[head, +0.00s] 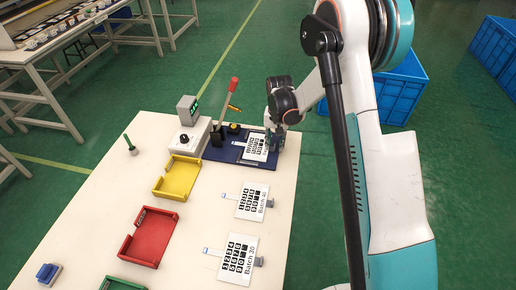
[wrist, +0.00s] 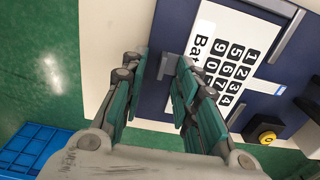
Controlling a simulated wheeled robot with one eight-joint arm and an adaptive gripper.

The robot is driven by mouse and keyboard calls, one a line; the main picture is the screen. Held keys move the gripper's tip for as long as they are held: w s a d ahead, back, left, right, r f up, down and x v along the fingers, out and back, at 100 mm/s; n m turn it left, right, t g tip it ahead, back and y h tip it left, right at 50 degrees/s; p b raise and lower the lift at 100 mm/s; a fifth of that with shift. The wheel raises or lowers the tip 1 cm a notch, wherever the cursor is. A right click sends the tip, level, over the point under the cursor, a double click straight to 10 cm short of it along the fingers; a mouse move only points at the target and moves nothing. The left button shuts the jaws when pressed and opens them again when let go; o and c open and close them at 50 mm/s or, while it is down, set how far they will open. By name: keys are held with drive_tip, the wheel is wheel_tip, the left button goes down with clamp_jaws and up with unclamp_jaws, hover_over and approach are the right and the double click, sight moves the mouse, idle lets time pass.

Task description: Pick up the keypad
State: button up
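A white keypad film (head: 257,147) with black number keys lies on the dark blue bed (head: 229,154) of the press fixture. In the wrist view the keypad (wrist: 217,31) shows its keys and part of the word "Batch", and a small grey tab (wrist: 167,66) at its near edge. My gripper (head: 276,138) is at the right edge of that bed. In the wrist view my gripper (wrist: 160,62) has its fingers apart, with the tab between them. Whether either finger touches the tab, I cannot tell.
Two more keypads, (head: 250,200) and (head: 238,259), lie on the white table. A yellow tray (head: 178,178), a red tray (head: 150,237) and a red-handled lever (head: 227,103) stand nearby. Blue crates (head: 398,88) are on the floor behind my arm.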

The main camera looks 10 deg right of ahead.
clamp_jaws()
